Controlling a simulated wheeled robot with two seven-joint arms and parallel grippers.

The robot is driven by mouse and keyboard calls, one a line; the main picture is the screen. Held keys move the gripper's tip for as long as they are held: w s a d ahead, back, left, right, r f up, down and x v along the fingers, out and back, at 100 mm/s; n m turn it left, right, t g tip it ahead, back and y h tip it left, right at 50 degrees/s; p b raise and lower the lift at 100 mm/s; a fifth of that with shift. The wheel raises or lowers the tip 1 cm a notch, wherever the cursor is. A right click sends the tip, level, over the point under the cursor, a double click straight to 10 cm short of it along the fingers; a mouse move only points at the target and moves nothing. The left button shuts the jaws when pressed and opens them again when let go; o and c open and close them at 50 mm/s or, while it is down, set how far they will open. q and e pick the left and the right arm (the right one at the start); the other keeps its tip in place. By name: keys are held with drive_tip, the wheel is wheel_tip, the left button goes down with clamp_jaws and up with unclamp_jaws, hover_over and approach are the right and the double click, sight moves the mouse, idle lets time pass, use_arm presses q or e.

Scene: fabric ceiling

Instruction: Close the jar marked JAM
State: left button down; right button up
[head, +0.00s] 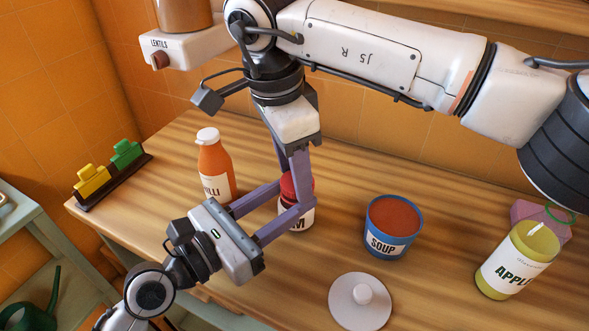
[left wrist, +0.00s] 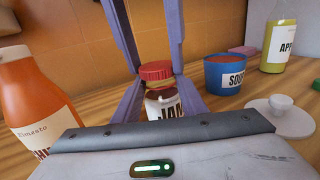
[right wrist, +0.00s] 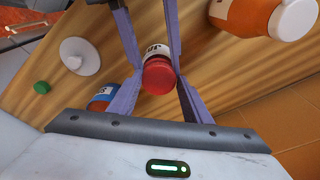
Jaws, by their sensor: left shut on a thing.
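The JAM jar (head: 299,219) stands on the table, a small jar with a white label. It also shows in the left wrist view (left wrist: 165,106). Its red lid (left wrist: 156,70) is at its top, with a pale and brown band showing below it. I cannot tell whether the lid is seated. My left gripper (head: 294,203) reaches in level from the front and is shut on the jar body. My right gripper (right wrist: 158,88) points down from above, its fingertips against both sides of the red lid (right wrist: 159,77). The fingers hide part of the jar.
An orange chilli bottle (head: 214,167) stands close left of the jar. A blue soup pot (head: 391,232) is to the right, a white knobbed lid (head: 350,307) in front. A green apple bottle (head: 512,262) stands farther right. A rack with clips (head: 110,180) is at the left.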

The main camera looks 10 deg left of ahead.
use_arm(q)
drive_tip(key=shift+s+d+f, duration=0.1)
drive_tip(key=shift+s+f, duration=0.05)
drive_tip(key=shift+f, duration=0.25)
use_arm(e)
drive_tip(key=shift+s+d+f, duration=0.1)
drive_tip(key=shift+s+f, duration=0.05)
drive_tip(key=shift+f, duration=0.65)
use_arm(q)
drive_tip(key=shift+f, duration=0.1)
use_arm(e)
drive_tip(key=shift+s+a+r, duration=0.1)
drive_tip(key=shift+a+r, duration=0.05)
drive_tip(key=shift+r, duration=0.9)
drive_tip(key=shift+s+a+r, duration=0.1)
drive_tip(key=shift+r, duration=0.95)
drive_tip(key=c, duration=0.9)
drive_tip(key=shift+w+f, duration=0.1)
drive_tip(key=shift+f, duration=0.15)
drive_tip(key=shift+d+f, duration=0.15)
drive_tip(key=shift+f, duration=0.4)
drive_tip(key=shift+w, duration=0.1)
